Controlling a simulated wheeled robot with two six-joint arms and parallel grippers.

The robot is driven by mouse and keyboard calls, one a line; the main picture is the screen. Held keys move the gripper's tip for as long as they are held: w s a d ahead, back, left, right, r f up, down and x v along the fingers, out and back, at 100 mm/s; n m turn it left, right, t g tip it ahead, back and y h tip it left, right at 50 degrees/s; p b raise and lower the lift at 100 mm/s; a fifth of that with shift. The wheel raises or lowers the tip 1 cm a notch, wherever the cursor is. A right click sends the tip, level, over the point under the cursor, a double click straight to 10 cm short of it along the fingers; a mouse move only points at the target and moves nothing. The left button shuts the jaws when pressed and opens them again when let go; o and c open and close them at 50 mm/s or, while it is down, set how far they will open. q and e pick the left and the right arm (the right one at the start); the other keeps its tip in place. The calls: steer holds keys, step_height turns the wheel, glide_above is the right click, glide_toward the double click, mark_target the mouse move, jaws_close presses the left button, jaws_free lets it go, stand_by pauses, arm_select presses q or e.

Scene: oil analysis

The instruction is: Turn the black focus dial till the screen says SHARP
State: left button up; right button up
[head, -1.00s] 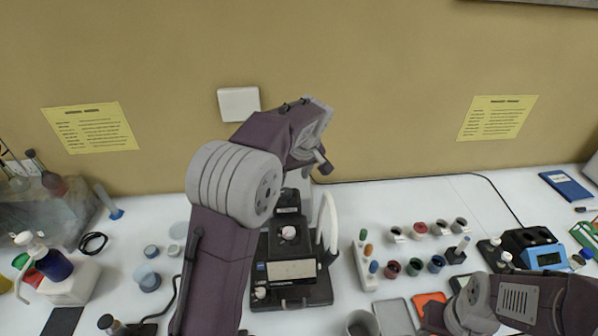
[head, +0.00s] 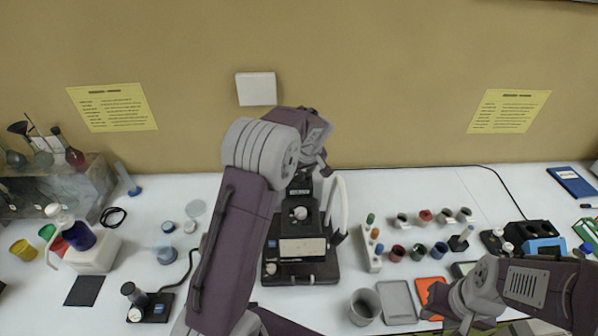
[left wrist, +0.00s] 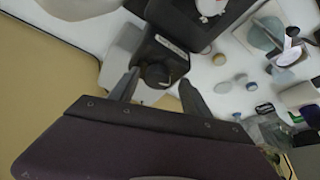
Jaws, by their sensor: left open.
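The black instrument (head: 305,262) stands mid-table in the head view, with a pale label plate on its front. In the left wrist view, a round black dial (left wrist: 158,74) sits on the instrument's end, beside a small white label. My left gripper (left wrist: 157,82) is open, with one finger on each side of the dial; I cannot tell whether they touch it. In the head view my left gripper (head: 321,162) is at the back of the instrument, its fingertips mostly hidden. My right gripper (head: 456,318) is low at the right, its jaws unclear. No SHARP text is readable.
A rack of coloured-cap vials (head: 371,245) and several small jars stand right of the instrument. A grey cup (head: 364,306) and a grey tray (head: 398,301) are in front. A white curved tube (head: 340,205) rises beside the instrument. A blue device (head: 544,247) stands at the right.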

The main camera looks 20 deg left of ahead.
arm_select(q)
steer(key=shift+c, duration=1.2)
steer(key=shift+w+d+f, duration=0.15)
steer(key=shift+w, duration=0.1)
jaws_close()
steer(key=shift+m, duration=0.3)
steer(key=shift+s+m+t+h, duration=0.1)
steer(key=shift+m+t+h, duration=0.25)
steer(key=shift+m, duration=0.55)
steer(key=m, duration=0.1)
steer(key=m+h, duration=0.1)
steer(key=m+p, duration=0.1)
steer(key=shift+a+m+h, duration=0.25)
steer(key=shift+m, duration=0.15)
steer(key=shift+m+t+h+p, duration=0.3)
steer(key=shift+m+t+h, duration=0.1)
steer(key=shift+m, duration=0.7)
